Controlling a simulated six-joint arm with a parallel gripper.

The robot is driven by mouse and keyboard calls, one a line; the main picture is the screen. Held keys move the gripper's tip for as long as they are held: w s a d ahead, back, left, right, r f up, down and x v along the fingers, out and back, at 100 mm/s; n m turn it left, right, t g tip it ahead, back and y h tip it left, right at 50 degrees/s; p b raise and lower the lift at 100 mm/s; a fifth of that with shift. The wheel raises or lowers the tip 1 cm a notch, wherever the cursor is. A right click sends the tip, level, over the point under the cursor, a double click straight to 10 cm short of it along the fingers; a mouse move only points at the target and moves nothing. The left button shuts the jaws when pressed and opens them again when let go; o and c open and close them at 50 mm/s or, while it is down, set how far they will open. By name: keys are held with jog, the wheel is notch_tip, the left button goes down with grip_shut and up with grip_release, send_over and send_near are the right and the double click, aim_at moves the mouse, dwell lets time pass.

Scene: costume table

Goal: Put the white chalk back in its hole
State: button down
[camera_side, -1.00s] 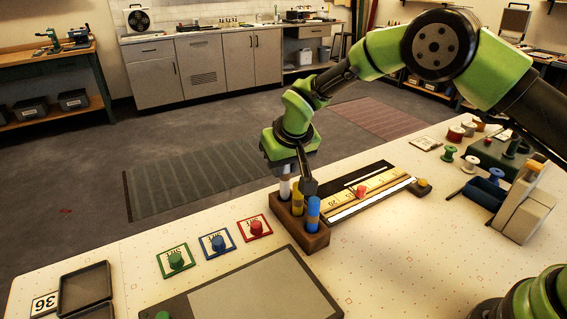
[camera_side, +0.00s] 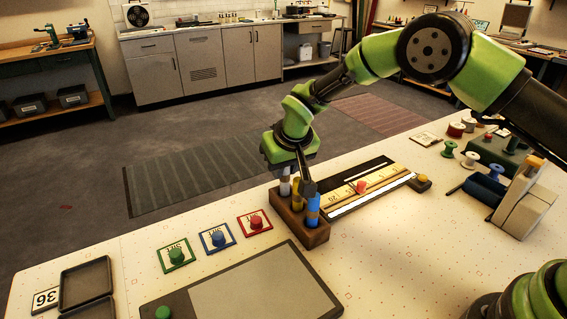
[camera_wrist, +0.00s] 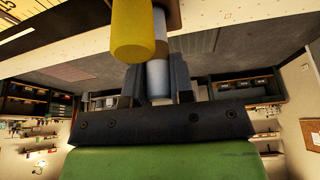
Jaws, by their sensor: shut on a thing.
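The white chalk (camera_wrist: 158,80) is upright between the fingers of my gripper (camera_wrist: 156,88), which is shut on it in the wrist view. In the side view the white chalk (camera_side: 284,187) stands at the far-left end of the wooden holder (camera_side: 316,238), its lower end meeting the block's top. I cannot tell how deep it sits in its hole. The yellow chalk (camera_side: 297,197) and the blue chalk (camera_side: 313,211) stand upright in the holder. The yellow chalk (camera_wrist: 131,36) is close beside the white one in the wrist view. A gripper finger passes close by the yellow chalk.
A ruler board with a red knob (camera_side: 361,187) lies right behind the holder. Green, blue and red knobs on cards (camera_side: 217,239) lie to its left. A grey tablet (camera_side: 260,290) lies in front. Spools and blocks (camera_side: 524,205) stand at the far right.

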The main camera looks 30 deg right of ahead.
jog(key=shift+f, duration=0.55)
dwell(0.7)
jog(key=c, duration=0.9)
grip_release()
jog(key=shift+r, duration=3.5)
